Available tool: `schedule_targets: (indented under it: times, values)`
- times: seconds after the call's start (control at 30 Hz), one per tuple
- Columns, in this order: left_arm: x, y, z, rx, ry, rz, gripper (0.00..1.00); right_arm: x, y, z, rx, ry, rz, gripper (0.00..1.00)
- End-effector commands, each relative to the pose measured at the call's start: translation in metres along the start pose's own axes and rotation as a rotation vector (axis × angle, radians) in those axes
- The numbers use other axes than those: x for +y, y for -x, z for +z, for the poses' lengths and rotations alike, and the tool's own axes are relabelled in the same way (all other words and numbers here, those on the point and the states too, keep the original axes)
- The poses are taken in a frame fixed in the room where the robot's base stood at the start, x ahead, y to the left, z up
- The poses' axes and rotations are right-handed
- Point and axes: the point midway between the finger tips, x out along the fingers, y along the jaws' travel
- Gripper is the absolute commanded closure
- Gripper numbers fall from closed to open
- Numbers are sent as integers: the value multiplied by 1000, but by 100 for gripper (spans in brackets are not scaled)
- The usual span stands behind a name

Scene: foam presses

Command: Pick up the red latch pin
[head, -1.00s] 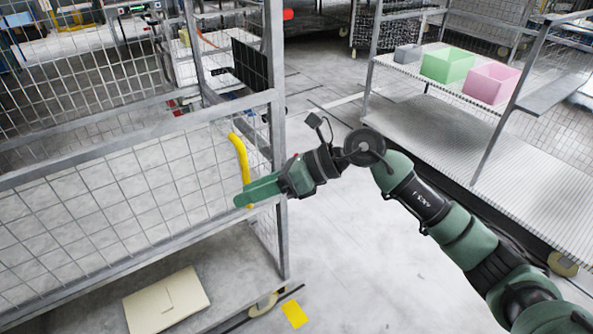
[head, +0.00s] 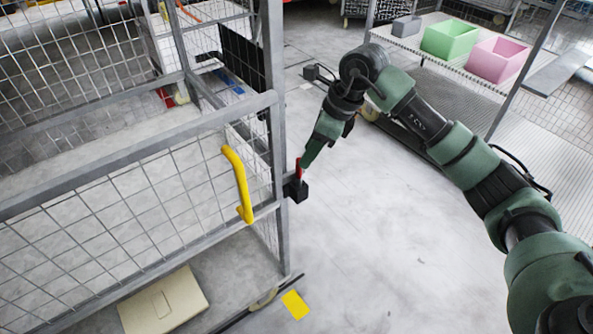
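The red latch pin (head: 298,168) stands upright at a black block (head: 296,190) on the cage trolley's corner post. My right gripper (head: 306,161) points down and to the left, with its green fingertips right at the pin. The fingers overlap in this view, so I cannot tell whether they are open or closed, or whether they touch the pin. The pin's lower end is hidden in the block. My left gripper is not in view.
The wire cage trolley (head: 140,158) fills the left, with a yellow handle (head: 240,185) near the pin. A beige box (head: 163,301) lies on its lower deck. A yellow floor mark (head: 295,304) is below. A shelf at right holds green (head: 449,40) and pink (head: 496,60) bins. The middle floor is clear.

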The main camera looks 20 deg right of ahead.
Motion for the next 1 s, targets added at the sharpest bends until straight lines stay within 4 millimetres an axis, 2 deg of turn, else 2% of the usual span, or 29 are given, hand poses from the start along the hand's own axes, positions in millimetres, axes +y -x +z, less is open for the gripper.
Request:
schedule_targets:
  times: [0.27, 0.4, 0.7, 0.83, 0.87, 1.0]
  values:
    - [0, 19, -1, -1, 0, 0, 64, 0, -36, 7, -1, -1, 6, 60]
    - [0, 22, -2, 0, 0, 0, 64, 0, -54, 6, -3, -1, 4, 60]
    - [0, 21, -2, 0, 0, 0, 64, -1, -60, 6, -4, 2, 0, 60]
    - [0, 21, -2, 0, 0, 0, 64, -1, -60, 6, -4, 1, 0, 97]
    - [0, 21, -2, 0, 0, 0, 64, -1, -60, 6, -5, 1, 0, 100]
    - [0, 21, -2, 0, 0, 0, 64, -1, -59, 7, -6, 1, 0, 100]
